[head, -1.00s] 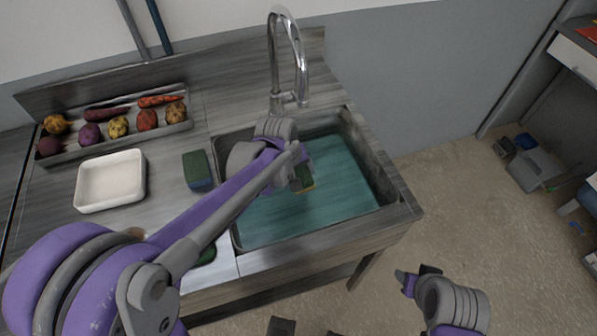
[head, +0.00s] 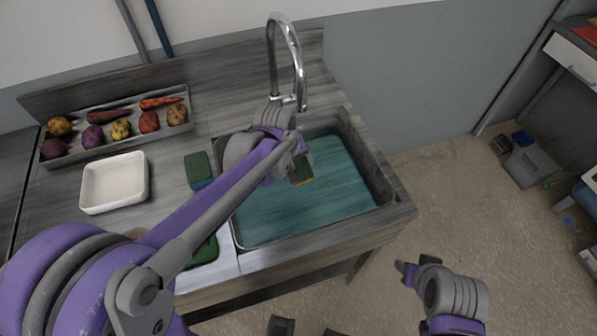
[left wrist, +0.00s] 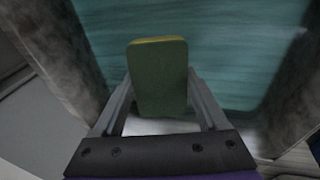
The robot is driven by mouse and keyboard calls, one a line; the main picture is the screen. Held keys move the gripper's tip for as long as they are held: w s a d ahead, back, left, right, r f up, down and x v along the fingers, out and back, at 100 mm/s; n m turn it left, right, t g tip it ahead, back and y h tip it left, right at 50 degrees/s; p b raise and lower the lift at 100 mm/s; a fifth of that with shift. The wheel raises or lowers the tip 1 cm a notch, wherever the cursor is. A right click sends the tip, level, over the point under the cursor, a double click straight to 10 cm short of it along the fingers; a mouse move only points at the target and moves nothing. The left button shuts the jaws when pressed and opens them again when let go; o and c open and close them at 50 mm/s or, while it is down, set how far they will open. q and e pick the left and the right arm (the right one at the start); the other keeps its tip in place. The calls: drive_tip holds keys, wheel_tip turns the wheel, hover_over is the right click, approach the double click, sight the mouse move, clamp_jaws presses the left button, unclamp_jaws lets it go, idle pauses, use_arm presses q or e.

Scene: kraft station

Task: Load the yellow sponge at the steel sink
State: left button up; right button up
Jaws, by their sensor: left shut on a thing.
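The yellow sponge (head: 302,172) has a green scouring face and a thin yellow edge. My left gripper (head: 290,160) is shut on it and holds it over the steel sink (head: 384,182), which has teal water in it. In the left wrist view the sponge (left wrist: 158,78) stands between the two fingers (left wrist: 158,100), its green face toward the camera, with the water (left wrist: 230,50) beyond it. Whether the sponge touches the water is unclear. My right gripper (head: 408,276) is over the floor at lower right; its jaws are too unclear to judge.
A green and blue sponge (head: 198,170) lies on the counter left of the sink. A white tray (head: 114,182) and a rack of vegetables (head: 112,130) stand farther left. A tall curved faucet (head: 300,65) rises behind the sink. A green item (head: 204,252) is partly hidden by my left arm.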

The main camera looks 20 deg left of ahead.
sight(298, 165)
use_arm(q)
drive_tip(key=shift+r+p, duration=1.75)
drive_tip(key=shift+r, duration=1.85)
use_arm(e)
drive_tip(key=r, duration=0.1)
drive_tip(key=w+r, duration=0.1)
drive_tip(key=r, duration=0.1)
drive_tip(key=w+r, duration=0.1)
drive_tip(key=r, duration=0.1)
drive_tip(key=shift+r, duration=0.15)
drive_tip(key=shift+r, duration=0.1)
use_arm(q)
wheel_tip(298, 165, up, 2)
drive_tip(key=shift+r+p, duration=0.15)
drive_tip(key=shift+p, duration=0.4)
drive_tip(key=shift+w+r+p, duration=0.1)
drive_tip(key=shift+r+p, duration=0.25)
drive_tip(key=shift+r, duration=0.45)
use_arm(e)
drive_tip(key=w+r, duration=0.1)
drive_tip(key=r, duration=0.1)
drive_tip(key=shift+w+r+t, duration=0.3)
drive_tip(key=shift+w+t, duration=0.05)
drive_tip(key=shift+t, duration=0.05)
drive_tip(key=shift+s, duration=0.15)
